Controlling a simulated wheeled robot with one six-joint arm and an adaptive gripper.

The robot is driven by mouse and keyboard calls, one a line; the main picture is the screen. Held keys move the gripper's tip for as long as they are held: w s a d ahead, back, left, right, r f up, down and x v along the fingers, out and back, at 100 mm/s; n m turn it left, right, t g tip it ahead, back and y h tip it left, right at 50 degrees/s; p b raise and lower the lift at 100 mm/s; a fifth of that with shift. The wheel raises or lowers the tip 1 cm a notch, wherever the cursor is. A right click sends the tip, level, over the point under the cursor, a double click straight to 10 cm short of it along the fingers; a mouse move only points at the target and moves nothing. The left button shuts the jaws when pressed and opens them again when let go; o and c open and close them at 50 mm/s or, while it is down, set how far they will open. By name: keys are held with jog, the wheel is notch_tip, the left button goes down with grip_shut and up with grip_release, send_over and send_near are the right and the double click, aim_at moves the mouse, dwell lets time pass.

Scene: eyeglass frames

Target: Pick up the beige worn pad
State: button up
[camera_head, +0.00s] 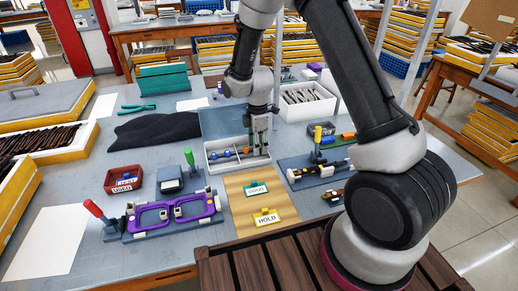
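My gripper (259,146) points straight down over the right part of an open white box (228,168) with a grey lid raised behind it. Its fingertips are small and dark here, and I cannot make out whether they are apart or closed. Small pieces, some blue and some pale, lie in the box beside the fingers. A purple eyeglass frame (151,217) sits in a grey fixture at the front left, with small whitish blocks around it. I cannot single out the beige worn pad with certainty; pieces this small are unclear, and the fingers hide part of the box.
A red tray labelled USED (123,180) stands left of the box. A wooden board (237,207) with GOOD and HOLD labels lies in front. Another fixture (302,173) lies right. Bare table shows at left.

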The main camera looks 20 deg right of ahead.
jog(key=c, duration=0.5)
jog(key=shift+o, duration=0.2)
notch_tip(320, 180, up, 10)
